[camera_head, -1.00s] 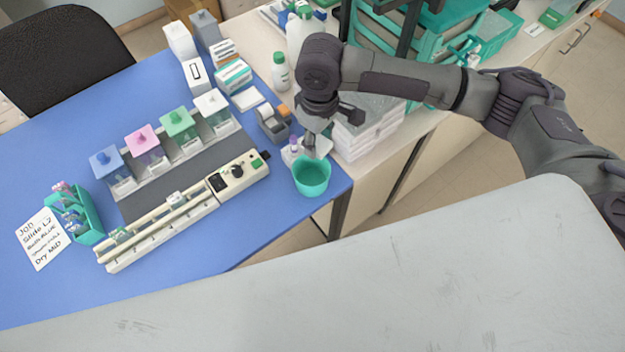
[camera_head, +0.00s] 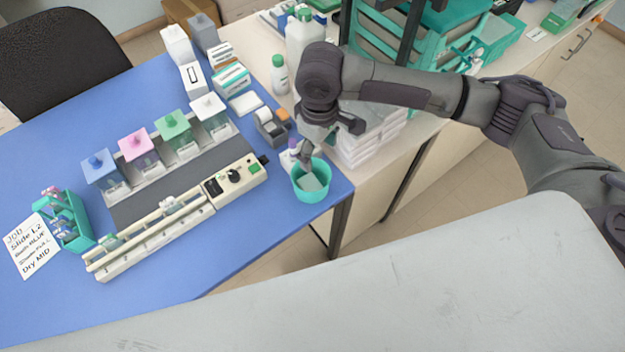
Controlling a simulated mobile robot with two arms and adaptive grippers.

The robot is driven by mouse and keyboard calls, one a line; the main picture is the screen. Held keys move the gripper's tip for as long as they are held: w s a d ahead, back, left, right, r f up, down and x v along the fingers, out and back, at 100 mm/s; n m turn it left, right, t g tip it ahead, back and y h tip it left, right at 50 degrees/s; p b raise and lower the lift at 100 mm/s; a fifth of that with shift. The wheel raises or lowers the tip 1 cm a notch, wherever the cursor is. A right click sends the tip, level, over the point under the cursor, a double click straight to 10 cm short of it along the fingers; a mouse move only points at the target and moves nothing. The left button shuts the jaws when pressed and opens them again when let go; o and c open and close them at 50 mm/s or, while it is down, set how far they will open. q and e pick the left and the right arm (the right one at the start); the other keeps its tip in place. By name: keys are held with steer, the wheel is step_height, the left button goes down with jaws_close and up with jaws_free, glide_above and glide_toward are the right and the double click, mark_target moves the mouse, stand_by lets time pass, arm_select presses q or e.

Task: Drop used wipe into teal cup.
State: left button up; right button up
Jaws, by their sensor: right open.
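The teal cup (camera_head: 312,193) stands upright near the right edge of the blue table. A pale, flat square wipe (camera_head: 311,182) lies inside the cup, below its rim. My right gripper (camera_head: 305,161) points down just above the back of the cup's mouth. It is open and apart from the wipe. My left gripper is not in view.
A white slide warmer or rail unit (camera_head: 180,215) with a knob lies left of the cup. Blue, pink, green and white lidded jars (camera_head: 138,146) stand behind it. A teal slide rack (camera_head: 73,225) and a handwritten job card (camera_head: 33,246) are at far left. A tape dispenser (camera_head: 270,128) stands behind the cup.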

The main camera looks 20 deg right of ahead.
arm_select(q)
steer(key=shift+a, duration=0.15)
arm_select(e)
step_height(320, 180, up, 12)
stand_by(0.4)
